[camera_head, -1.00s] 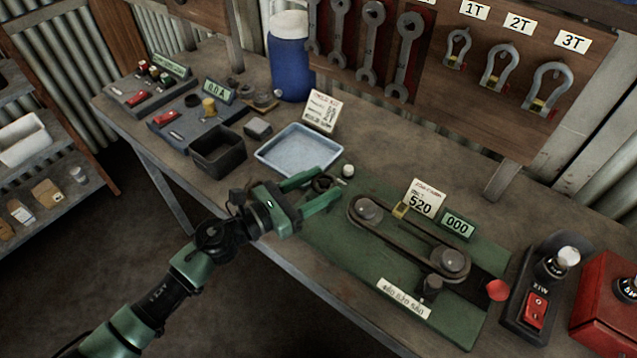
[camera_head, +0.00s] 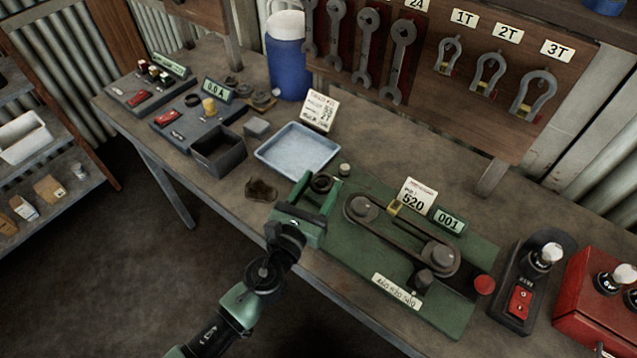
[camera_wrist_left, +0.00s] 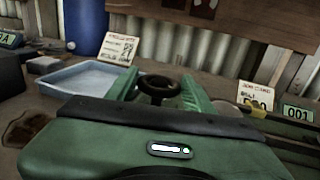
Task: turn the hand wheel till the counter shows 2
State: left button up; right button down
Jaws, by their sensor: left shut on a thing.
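The hand wheel (camera_head: 322,183) is a small dark ring at the left end of the green belt-drive board (camera_head: 340,245). It also shows in the left wrist view (camera_wrist_left: 158,85), between the green fingers. My left gripper (camera_head: 318,186) is shut on the hand wheel, one finger on each side. The counter (camera_head: 450,221) is a small green display behind the belt and reads 001; it also shows at the right edge of the left wrist view (camera_wrist_left: 298,113). My right gripper is not in view.
A card reading 520 (camera_head: 415,197) stands beside the counter. Behind the gripper are a blue-grey tray (camera_head: 297,150) and a small knob (camera_head: 345,170). A switch box (camera_head: 532,285) stands to the right.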

aim_at(317, 192)
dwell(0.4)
pick_arm(q)
jog(key=o, duration=1.4)
jog(key=shift+c, duration=0.2)
jog(key=shift+s, duration=0.2)
jog(key=b+v, duration=0.1)
jog(key=v, duration=0.5)
jog(key=shift+s+a+f+b, duration=0.1)
jog(key=shift+s+f+b, duration=0.1)
jog(key=shift+b, duration=0.15)
jog(key=shift+s+a+r, duration=0.2)
jog(key=shift+s, duration=0.3)
